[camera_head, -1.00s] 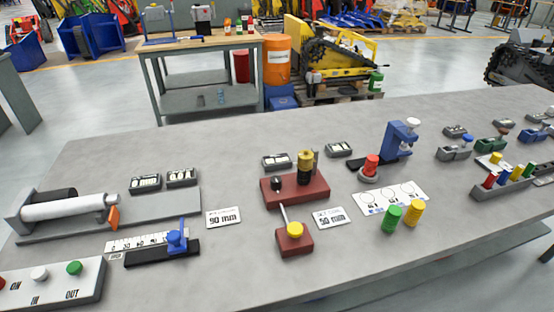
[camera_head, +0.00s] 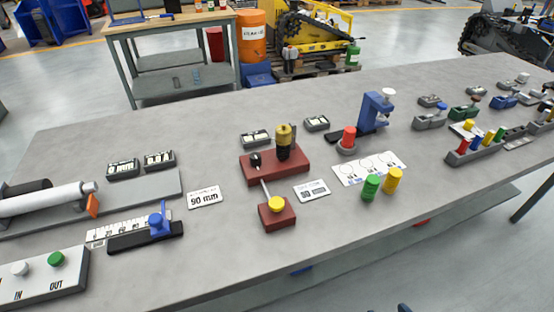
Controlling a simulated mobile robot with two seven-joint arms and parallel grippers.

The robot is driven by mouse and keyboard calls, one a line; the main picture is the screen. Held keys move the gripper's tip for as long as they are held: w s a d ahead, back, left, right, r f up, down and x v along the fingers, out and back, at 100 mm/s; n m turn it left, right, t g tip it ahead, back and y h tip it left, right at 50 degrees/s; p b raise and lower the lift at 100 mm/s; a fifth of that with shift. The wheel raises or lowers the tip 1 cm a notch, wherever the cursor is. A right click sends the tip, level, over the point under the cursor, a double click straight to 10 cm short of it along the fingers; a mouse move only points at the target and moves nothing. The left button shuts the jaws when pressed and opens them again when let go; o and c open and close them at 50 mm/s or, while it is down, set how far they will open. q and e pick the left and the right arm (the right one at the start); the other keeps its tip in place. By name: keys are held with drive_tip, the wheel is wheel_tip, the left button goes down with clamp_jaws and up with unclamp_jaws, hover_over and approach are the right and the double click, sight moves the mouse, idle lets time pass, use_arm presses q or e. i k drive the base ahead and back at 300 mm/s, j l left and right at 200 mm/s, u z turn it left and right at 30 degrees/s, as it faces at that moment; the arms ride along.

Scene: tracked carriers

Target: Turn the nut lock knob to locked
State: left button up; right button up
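A dark red block (camera_head: 295,166) stands mid-table with a brass-yellow cylinder (camera_head: 284,132) on it. A small black knob (camera_head: 255,160) sits on its left end; it may be the nut lock knob, but no lock marking is readable. A thin grey lever (camera_head: 265,188) runs from the block towards a smaller red block (camera_head: 270,219) in front, which carries a yellow knob (camera_head: 275,203). Neither gripper can be made out in view.
A 90 mm card (camera_head: 205,198) and a second card (camera_head: 312,191) flank the blocks. A ruler slide with a blue clamp (camera_head: 158,222) and a button box (camera_head: 40,276) are left. Green (camera_head: 371,187) and yellow (camera_head: 393,180) cylinders stand right. The front table strip is clear.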

sight(255, 157)
drive_tip(key=k+l+u, duration=0.1)
drive_tip(key=l+u, duration=0.25)
drive_tip(key=k+l+u, duration=0.1)
drive_tip(key=l+u, duration=0.25)
drive_tip(key=k+l+u, duration=0.15)
drive_tip(key=l+u, duration=0.2)
